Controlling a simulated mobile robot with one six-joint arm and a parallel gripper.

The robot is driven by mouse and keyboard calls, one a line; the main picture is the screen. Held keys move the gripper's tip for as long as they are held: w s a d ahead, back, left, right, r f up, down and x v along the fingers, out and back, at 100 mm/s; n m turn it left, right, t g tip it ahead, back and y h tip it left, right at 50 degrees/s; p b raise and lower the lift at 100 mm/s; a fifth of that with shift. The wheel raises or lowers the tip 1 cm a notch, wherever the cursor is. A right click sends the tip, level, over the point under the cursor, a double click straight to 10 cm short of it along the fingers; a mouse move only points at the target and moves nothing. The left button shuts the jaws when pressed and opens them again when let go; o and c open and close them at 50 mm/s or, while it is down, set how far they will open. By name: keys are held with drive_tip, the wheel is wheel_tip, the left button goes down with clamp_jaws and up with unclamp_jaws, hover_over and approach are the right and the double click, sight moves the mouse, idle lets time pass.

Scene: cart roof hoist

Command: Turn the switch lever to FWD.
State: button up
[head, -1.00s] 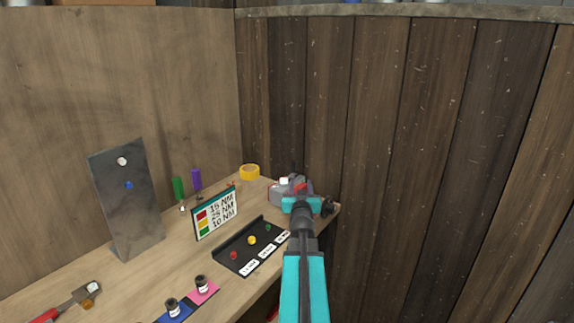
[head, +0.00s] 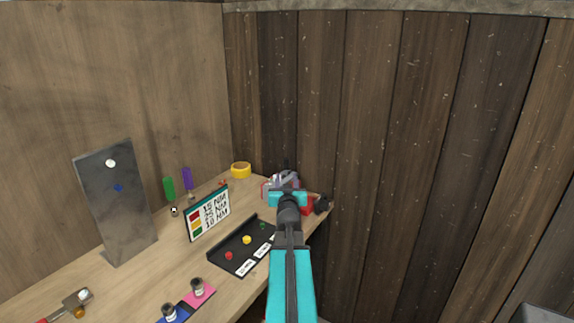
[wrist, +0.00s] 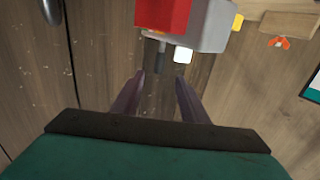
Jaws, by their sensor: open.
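A grey box with a red part (wrist: 163,16), which seems to be the switch unit, shows at the top of the wrist view; its grey body (wrist: 212,24) lies to the right. A short dark lever (wrist: 160,50) and a white block (wrist: 183,55) stick out from its near side. My gripper (wrist: 160,80) is open, with its two dark fingers apart and nothing between them. The lever lies just beyond the gap between the fingertips, apparently apart from them. In the head view my gripper (head: 287,190) covers much of the unit (head: 275,183). No FWD marking is readable.
The unit sits at the far right end of the wooden bench, near the plank wall (head: 340,110). Yellow tape (head: 241,170), a torque sign (head: 208,214) and a black tray (head: 226,262) stand to the left.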

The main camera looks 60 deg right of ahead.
sight(286, 165)
drive_tip(key=shift+p+x, duration=2)
drive_tip(key=shift+x, duration=4.55)
clamp_jaws()
